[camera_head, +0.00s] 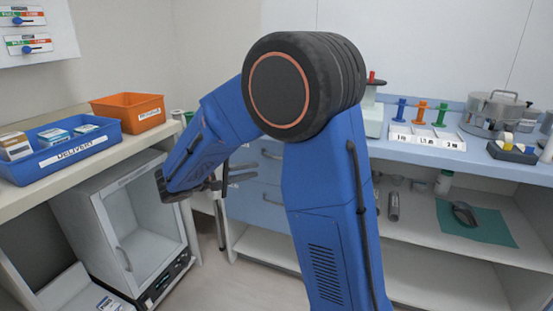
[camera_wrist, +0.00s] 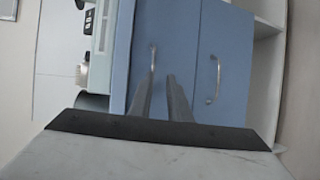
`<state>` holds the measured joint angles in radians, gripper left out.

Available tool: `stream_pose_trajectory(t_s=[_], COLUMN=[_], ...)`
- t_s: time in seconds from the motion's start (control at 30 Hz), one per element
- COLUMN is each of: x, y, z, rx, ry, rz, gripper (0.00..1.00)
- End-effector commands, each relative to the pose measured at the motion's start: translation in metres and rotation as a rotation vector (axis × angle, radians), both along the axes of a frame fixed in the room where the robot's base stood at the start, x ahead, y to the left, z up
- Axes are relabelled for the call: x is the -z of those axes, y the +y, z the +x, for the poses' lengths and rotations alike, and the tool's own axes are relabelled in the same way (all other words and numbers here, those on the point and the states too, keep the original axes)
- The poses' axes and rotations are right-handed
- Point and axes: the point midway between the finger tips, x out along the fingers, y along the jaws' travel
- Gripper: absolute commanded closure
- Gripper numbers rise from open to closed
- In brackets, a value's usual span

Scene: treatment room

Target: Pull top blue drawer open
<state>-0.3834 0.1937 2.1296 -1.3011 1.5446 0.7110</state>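The top blue drawer (camera_head: 256,162) is under the counter, left of my arm, and looks closed. In the wrist view, which is turned sideways, it is the left blue front (camera_wrist: 178,40). Its silver bar handle (camera_wrist: 152,57) is just beyond the tip of my left finger. The handle (camera_head: 272,155) also shows in the head view. My gripper (camera_wrist: 160,76) is open, with a gap between its fingers and nothing seen in it. Whether a finger touches the handle is unclear.
A lower blue drawer (camera_head: 253,205) with its own handle (camera_wrist: 213,80) is below. A white-framed cabinet (camera_head: 120,225) stands at left, below a counter with a blue delivery tray (camera_head: 70,152) and an orange bin (camera_head: 128,110). Open shelves (camera_head: 440,270) are at right.

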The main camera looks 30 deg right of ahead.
Motion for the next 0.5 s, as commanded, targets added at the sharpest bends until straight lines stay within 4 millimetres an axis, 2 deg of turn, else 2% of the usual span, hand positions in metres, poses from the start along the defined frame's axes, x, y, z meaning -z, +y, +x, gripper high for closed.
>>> stream_pose_trajectory(t_s=[0.1,0.27,0.37,0.5], x=[0.002,0.002,0.003,0.005], y=[0.014,0.019,0.013,-0.005], z=[0.020,0.030,0.032,0.036], rx=[-0.032,-0.049,-0.049,-0.048], ry=[-0.020,-0.036,-0.038,-0.037], rz=[-0.055,-0.087,-0.088,-0.088], gripper=[0.83,0.83,0.83,0.83])
